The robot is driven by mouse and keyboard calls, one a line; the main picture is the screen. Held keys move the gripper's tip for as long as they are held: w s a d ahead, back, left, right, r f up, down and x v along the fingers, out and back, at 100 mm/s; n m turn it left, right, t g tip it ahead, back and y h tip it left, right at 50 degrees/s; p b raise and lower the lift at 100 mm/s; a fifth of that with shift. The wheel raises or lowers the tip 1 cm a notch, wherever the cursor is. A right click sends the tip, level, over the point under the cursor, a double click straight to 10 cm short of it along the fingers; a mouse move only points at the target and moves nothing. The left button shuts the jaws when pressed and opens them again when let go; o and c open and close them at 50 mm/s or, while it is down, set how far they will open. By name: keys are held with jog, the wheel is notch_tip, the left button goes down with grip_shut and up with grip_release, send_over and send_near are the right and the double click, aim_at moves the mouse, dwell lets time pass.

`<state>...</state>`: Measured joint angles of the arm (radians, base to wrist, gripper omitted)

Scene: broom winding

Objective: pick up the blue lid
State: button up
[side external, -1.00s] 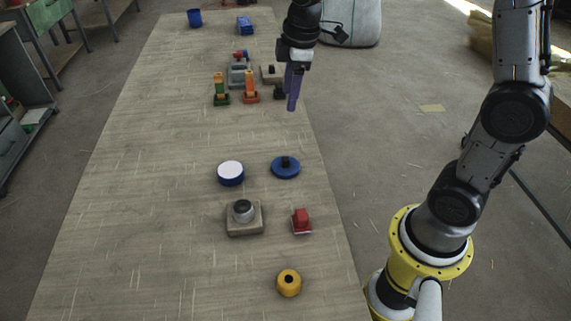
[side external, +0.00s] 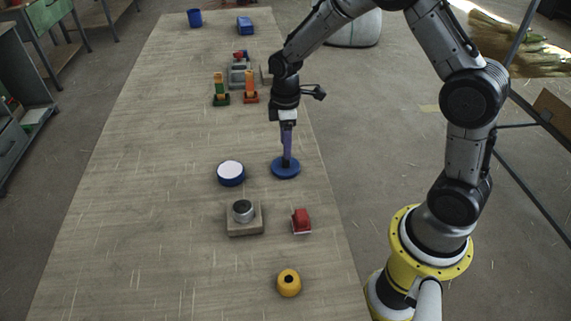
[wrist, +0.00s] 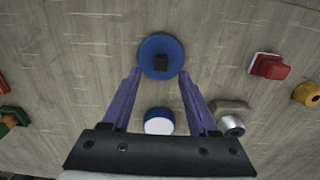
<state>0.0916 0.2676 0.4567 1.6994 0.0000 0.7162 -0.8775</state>
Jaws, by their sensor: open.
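The blue lid (side external: 286,169) is a flat disc lying on the table near its right edge. In the wrist view the lid (wrist: 152,57) has a square black knob (wrist: 161,63) in its middle. My gripper (side external: 287,156) points down over the lid, and its purple fingers hide the knob in the side view. In the wrist view my gripper (wrist: 158,76) is open, with its fingertips on either side of the knob and nothing held. I cannot tell whether the fingertips touch the lid.
A blue container with a white top (side external: 231,173) stands just left of the lid. A grey knob on a block (side external: 243,217), a red block (side external: 301,221) and a yellow round piece (side external: 289,283) stand nearer the camera. Several coloured pieces stand farther back.

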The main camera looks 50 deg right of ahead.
aim_at(286, 164)
notch_tip(286, 164, down, 5)
jog(key=shift+a+f, duration=0.1)
dwell(0.3)
grip_shut()
